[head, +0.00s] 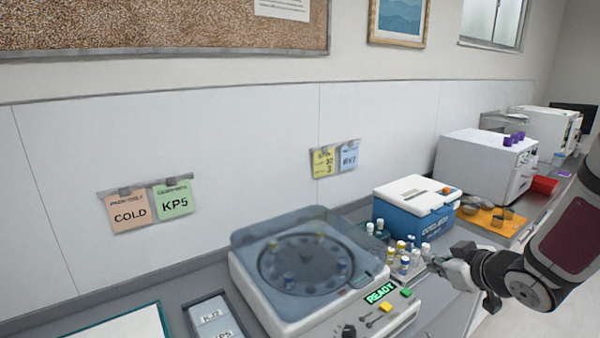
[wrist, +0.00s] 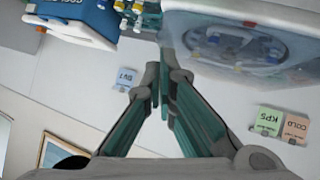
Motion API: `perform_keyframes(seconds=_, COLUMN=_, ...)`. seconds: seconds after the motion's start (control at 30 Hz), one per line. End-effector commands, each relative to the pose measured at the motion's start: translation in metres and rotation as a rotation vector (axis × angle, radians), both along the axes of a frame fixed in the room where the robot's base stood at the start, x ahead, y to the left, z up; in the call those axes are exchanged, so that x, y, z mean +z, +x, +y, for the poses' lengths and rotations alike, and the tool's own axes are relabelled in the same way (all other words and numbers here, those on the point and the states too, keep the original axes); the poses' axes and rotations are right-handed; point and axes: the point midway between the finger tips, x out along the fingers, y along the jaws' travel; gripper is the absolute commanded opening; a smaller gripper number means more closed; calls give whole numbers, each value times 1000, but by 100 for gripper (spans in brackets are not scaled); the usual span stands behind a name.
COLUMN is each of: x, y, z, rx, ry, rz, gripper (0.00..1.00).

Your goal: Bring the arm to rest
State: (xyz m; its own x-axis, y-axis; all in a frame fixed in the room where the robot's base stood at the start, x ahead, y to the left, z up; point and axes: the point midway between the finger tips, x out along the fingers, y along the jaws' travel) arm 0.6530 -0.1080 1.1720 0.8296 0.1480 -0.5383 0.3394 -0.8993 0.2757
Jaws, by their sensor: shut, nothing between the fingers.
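My arm reaches in from the right in the head view. My gripper (head: 436,262) is beside a group of small capped vials (head: 404,262), above the bench to the right of the centrifuge. In the wrist view my gripper (wrist: 162,92) has its fingers together with nothing seen between them. The head view does not show whether the fingertips touch the vials.
The centrifuge (head: 262,307) has its clear lid down and shows READY. A blue and white cooler box (head: 400,222) stands behind the vials. An orange mat (head: 482,225) and white machines (head: 470,170) lie farther right. A tray (head: 215,318) is at front left.

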Motion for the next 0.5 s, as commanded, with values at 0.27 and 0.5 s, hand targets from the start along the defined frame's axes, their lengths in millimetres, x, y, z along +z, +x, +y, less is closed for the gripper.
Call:
perform_keyframes(seconds=0.27, x=72, y=-31, z=-9, rx=-261, ry=-115, rz=88, gripper=0)
perform_keyframes(seconds=0.5, x=111, y=-98, z=15, rx=-426, ry=-57, rz=213, gripper=0)
